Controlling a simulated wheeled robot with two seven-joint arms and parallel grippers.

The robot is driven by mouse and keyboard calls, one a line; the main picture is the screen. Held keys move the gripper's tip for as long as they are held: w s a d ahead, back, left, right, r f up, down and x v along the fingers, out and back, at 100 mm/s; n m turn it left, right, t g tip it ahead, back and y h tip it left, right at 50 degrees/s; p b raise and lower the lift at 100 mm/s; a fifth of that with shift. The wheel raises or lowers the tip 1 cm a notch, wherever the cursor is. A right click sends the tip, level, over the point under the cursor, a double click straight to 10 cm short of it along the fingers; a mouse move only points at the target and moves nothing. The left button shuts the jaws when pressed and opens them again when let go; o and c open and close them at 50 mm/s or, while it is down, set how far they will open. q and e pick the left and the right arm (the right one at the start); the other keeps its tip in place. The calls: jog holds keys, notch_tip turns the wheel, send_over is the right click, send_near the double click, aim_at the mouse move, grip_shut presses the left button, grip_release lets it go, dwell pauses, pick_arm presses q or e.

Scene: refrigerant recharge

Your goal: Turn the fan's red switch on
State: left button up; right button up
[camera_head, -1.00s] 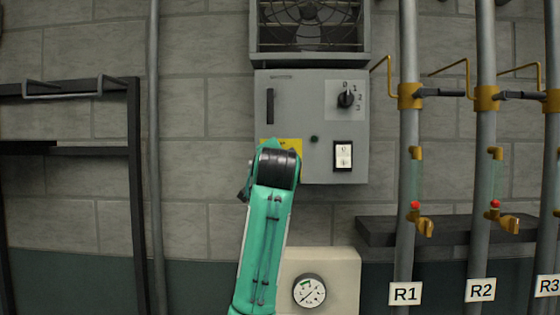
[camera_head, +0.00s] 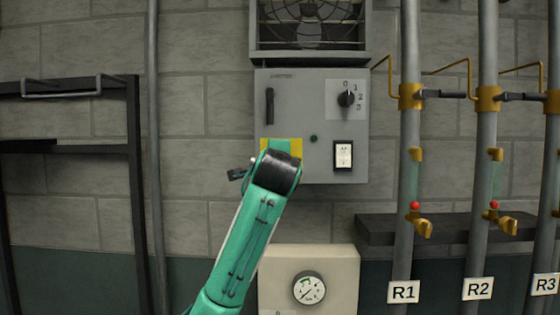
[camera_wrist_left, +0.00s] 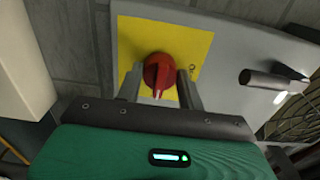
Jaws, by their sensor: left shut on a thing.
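The fan's red switch (camera_wrist_left: 158,72) is a rotary knob with a white pointer mark, on a yellow plate (camera_wrist_left: 196,48) in the left wrist view. My left gripper (camera_wrist_left: 160,78) is shut on the red switch, with one finger on each side of it. In the head view the yellow plate (camera_head: 296,146) shows at the lower left of the grey control box (camera_head: 288,95). There my green left arm hides the red switch. The fan (camera_head: 308,18) sits behind a grille above the box. My right gripper is not in view.
A pressure gauge (camera_head: 309,289) is below. Pipes with valves stand at the right, a dark rack (camera_head: 135,180) at the left.

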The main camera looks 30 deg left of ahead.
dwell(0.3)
pick_arm(q)
jog(key=o, duration=1)
jog(key=shift+d, duration=0.1)
jog(key=shift+c, duration=0.2)
jog(key=b+v, duration=0.5)
jog(key=v, duration=0.8)
jog(key=shift+s+d+b, duration=0.2)
jog(key=shift+s+b, duration=0.15)
jog(key=shift+b, duration=0.05)
